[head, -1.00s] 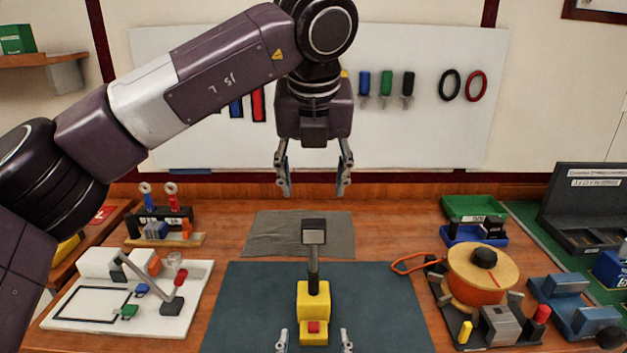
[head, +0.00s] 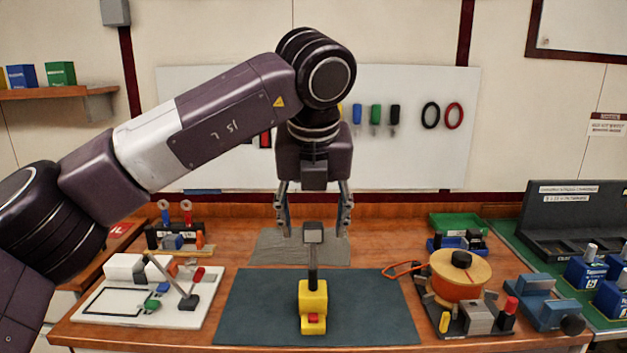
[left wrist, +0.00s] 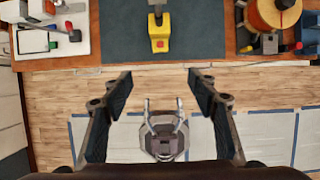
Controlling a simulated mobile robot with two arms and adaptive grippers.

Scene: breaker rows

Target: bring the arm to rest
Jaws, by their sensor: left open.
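My left gripper (head: 313,222) hangs pointing down in the head view, open and empty. Its fingers are apart, and in that view they show above and behind the yellow breaker block. The yellow block (head: 312,303) with a red button and a black lever with a grey head stands upright on the dark mat (head: 250,310). In the left wrist view the open left fingers (left wrist: 160,95) show over the floor in front of the table, with the yellow block (left wrist: 159,30) beyond them. My right gripper does not show clearly in the head view now.
A white board with a lever (head: 125,311) stands left of the mat. An orange spool (head: 458,280) and blue blocks (head: 545,305) stand to the right. A grey cloth (head: 275,247) lies behind the mat. Pegs and rings hang on the white wall panel (head: 400,160).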

